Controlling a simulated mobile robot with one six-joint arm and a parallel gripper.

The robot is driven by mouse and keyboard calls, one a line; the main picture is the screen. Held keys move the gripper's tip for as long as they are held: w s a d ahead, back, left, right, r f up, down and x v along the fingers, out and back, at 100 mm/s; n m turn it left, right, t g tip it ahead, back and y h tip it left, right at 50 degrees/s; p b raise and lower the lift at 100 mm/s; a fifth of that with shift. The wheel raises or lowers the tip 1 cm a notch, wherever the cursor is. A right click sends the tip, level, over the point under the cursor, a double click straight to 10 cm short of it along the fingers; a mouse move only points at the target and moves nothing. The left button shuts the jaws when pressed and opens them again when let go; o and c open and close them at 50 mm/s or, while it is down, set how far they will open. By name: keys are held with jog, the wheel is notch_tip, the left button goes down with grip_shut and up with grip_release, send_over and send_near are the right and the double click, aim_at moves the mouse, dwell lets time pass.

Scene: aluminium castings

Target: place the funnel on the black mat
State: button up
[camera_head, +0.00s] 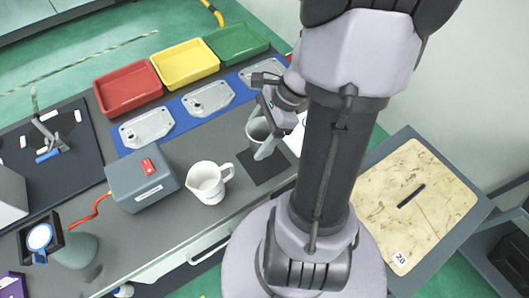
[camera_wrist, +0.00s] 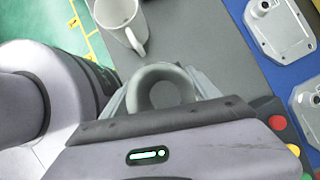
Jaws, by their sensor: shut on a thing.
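The grey funnel (camera_head: 255,130) is in my gripper (camera_head: 266,142), its wide round mouth facing up. In the wrist view the funnel (camera_wrist: 166,76) shows as a grey ring between the fingers of my gripper (camera_wrist: 166,95). My gripper is shut on it. The black mat (camera_head: 268,168) is a small dark square on the grey bench, and the funnel is over or just beside its back part. The lower end of the funnel is partly hidden by a finger, so I cannot tell whether it touches the mat.
A white jug (camera_head: 207,182) stands left of the mat; it also shows in the wrist view (camera_wrist: 120,18). A grey box (camera_head: 140,186) with a red switch is farther left. Castings lie on a blue strip (camera_head: 180,113) behind, before the red (camera_head: 128,88), yellow (camera_head: 186,64) and green (camera_head: 236,43) trays.

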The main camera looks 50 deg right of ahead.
aim_at(263, 139)
notch_tip(263, 139, down, 6)
jog(key=b, duration=0.2)
jog(key=shift+f+b, duration=0.25)
jog(key=shift+b, duration=0.1)
jog(key=shift+r, duration=0.15)
jog(key=o, duration=1.5)
